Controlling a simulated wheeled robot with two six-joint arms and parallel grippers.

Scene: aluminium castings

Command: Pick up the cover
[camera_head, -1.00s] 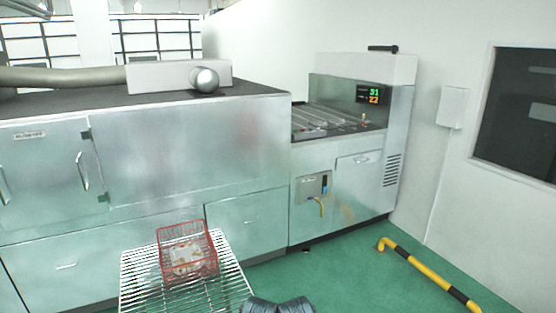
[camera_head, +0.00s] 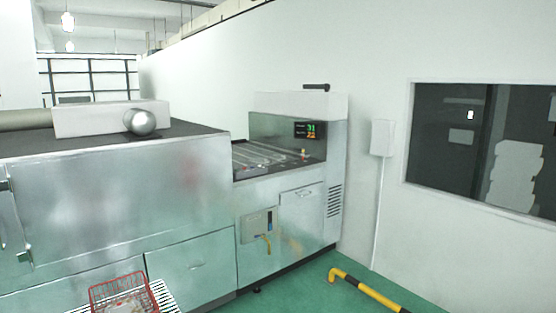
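No part that I can clearly tell as the cover is in view. A red wire basket (camera_head: 125,291) stands on a white wire rack (camera_head: 166,297) at the bottom left, cut off by the lower edge. Something pale lies in the basket, too small to make out. Neither of my grippers shows in the head view.
A large steel machine (camera_head: 120,195) fills the left. A lower steel unit (camera_head: 296,222) with a lit display (camera_head: 307,130) adjoins it. A yellow and black floor rail (camera_head: 362,288) runs at the lower right. A dark window (camera_head: 480,150) is in the right wall. Some green floor is clear.

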